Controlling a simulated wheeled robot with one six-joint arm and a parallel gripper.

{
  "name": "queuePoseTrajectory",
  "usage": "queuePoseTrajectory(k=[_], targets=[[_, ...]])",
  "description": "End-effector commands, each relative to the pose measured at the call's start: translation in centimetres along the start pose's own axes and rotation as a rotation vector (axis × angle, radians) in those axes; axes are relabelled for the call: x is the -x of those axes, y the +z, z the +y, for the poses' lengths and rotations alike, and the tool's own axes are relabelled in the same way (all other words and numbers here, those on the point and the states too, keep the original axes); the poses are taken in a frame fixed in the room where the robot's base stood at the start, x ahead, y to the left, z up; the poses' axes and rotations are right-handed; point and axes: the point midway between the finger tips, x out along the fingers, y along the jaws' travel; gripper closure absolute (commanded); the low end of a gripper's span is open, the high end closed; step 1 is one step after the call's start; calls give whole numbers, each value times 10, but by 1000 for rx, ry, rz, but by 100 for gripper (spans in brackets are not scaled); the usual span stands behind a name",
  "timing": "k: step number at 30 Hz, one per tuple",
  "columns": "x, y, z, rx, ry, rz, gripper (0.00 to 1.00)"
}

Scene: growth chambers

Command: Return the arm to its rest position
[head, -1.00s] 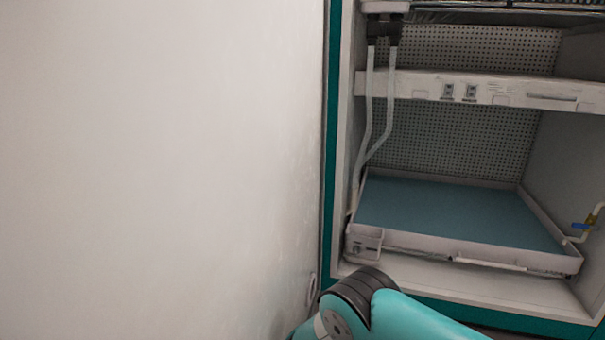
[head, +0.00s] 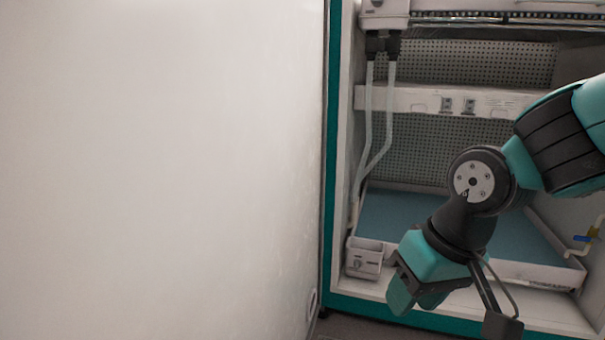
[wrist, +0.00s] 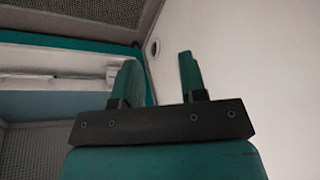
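My arm (head: 525,165) is teal and black and reaches in from the right of the head view, bent in front of the growth chamber. My gripper (head: 415,298) hangs at its end, low in front of the chamber's bottom edge. In the wrist view the two teal fingers of my gripper (wrist: 157,60) stand apart with nothing between them. Part of the arm is cut off by the right edge of the head view.
The open chamber holds a blue-bottomed tray (head: 385,215), partly hidden by my arm, and a shelf beam (head: 410,100) above it. Pale hoses (head: 367,120) hang at the left inside. A broad white wall panel (head: 160,170) fills the left side.

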Motion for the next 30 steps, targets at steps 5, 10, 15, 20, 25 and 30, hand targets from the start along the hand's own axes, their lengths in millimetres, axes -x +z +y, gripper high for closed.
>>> queuePoseTrajectory(k=[5,10,15,20,25,30], targets=[[28,62,-22,166,-98,-43,61],[53,104,-39,298,-164,-73,61],[92,93,-47,291,-161,-75,61],[134,83,-56,290,-160,-74,61],[195,70,-68,289,-160,-73,61],[259,56,-81,288,-160,-73,61]])
